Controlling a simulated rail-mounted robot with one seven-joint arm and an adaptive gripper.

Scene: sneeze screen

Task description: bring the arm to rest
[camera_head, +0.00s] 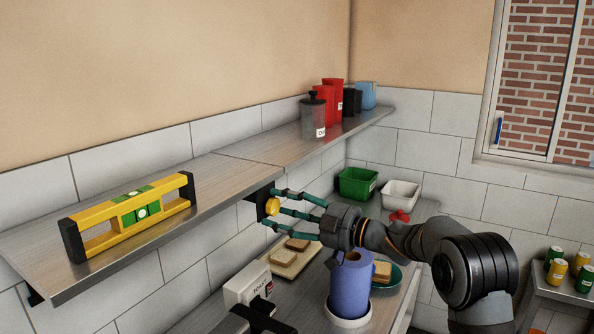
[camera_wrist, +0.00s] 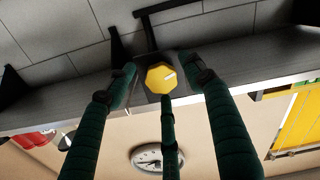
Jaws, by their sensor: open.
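My gripper (camera_head: 292,210) is at the end of my dark arm, just below the front edge of the wall shelf (camera_head: 240,180). Its teal fingers are spread open. A yellow knob (camera_head: 272,206) on a dark mount under the shelf sits between or just beyond the fingertips. In the wrist view the yellow knob (camera_wrist: 161,78) shows between the fingers of my gripper (camera_wrist: 160,85). I cannot tell whether any finger touches it.
A yellow level (camera_head: 130,215) lies on the shelf's left part. Several canisters (camera_head: 325,105) stand at its far end. Below are a blue cylinder (camera_head: 351,285), a bread board (camera_head: 290,258), a green bin (camera_head: 357,184) and a white bin (camera_head: 401,195). A clock (camera_wrist: 147,158) shows in the wrist view.

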